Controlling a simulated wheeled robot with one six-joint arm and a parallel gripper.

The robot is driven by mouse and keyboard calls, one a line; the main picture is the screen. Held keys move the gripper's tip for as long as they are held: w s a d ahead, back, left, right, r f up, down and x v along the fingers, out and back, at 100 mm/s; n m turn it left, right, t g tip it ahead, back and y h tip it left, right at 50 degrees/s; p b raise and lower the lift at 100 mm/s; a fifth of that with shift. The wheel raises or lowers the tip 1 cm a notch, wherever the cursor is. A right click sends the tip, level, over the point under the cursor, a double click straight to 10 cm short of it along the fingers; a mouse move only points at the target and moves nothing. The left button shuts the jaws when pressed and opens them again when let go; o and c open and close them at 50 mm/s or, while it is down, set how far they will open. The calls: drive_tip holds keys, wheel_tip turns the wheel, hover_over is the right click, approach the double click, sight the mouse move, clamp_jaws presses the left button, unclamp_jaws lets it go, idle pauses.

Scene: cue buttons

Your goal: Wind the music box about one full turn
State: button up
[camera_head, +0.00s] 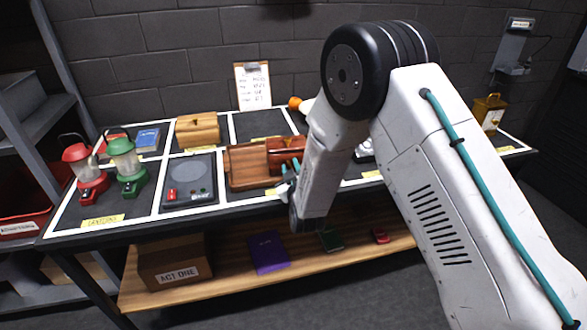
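A brown wooden box (245,168) sits in a front square of the table, just left of my arm. A redder wooden piece (285,148) stands on or against its right side. I cannot tell for sure that this is the music box, and no winding key can be made out. A lighter wooden case (198,130) stands behind it to the left. My gripper (287,186) is near the front edge of the brown box, mostly hidden by my arm. Small teal parts show there. I cannot tell whether it touches the box or holds anything.
Red (88,178) and green (128,170) lanterns stand at the left. A grey device (190,180) with a red button lies left of the box. A clipboard (252,87) leans at the back wall. A yellow can (489,112) stands at the right. A shelf (215,282) runs below.

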drive_tip(key=v, duration=0.7)
drive_tip(key=shift+s, duration=0.4)
